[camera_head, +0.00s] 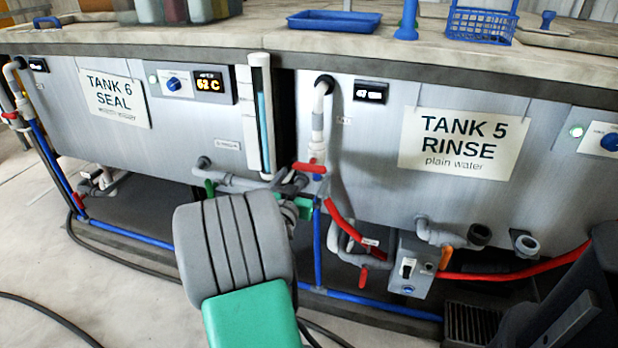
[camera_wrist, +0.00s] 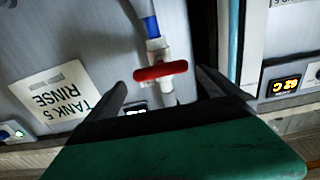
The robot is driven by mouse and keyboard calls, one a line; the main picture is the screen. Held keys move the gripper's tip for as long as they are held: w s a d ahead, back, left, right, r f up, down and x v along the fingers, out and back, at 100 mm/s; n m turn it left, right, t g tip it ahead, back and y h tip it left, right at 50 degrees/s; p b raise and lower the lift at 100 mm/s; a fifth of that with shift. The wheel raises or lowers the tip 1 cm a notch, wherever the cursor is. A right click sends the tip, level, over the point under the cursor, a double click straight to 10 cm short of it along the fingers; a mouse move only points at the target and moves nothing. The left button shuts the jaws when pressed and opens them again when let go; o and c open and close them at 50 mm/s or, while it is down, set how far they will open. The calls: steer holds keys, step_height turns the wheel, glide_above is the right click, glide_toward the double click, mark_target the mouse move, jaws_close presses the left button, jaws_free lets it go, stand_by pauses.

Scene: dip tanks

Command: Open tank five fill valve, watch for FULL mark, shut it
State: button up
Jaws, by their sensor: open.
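Tank five (camera_head: 365,190) is a grey tank labelled "TANK 5 RINSE plain water" (camera_head: 463,139). A fill pipe (camera_head: 319,112) comes down its left end to a valve with a red handle (camera_head: 309,167), lying crosswise to the pipe. A blue pipe (camera_head: 317,245) is below. In the wrist view, which is upside down, the red handle (camera_wrist: 160,72) lies between the open fingers of my gripper (camera_wrist: 161,84); contact cannot be told. My arm hides most of the gripper in the head view. No FULL mark is readable. A small dark display (camera_head: 371,92) is on tank five.
Tank six (camera_head: 180,130) stands left, with a "62 C" display (camera_head: 210,85). A sight tube (camera_head: 263,115) with blue liquid stands between the tanks. A red hose (camera_head: 520,268), grey pipes and a switch box (camera_head: 409,268) crowd the area below tank five. Floor at left is mostly clear.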

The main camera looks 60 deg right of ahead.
mark_target(308, 169)
steer(key=d, duration=0.3)
steer(key=w+d, duration=0.1)
steer(key=d, duration=0.1)
steer(key=shift+d, duration=0.35)
steer(key=c, duration=1.1)
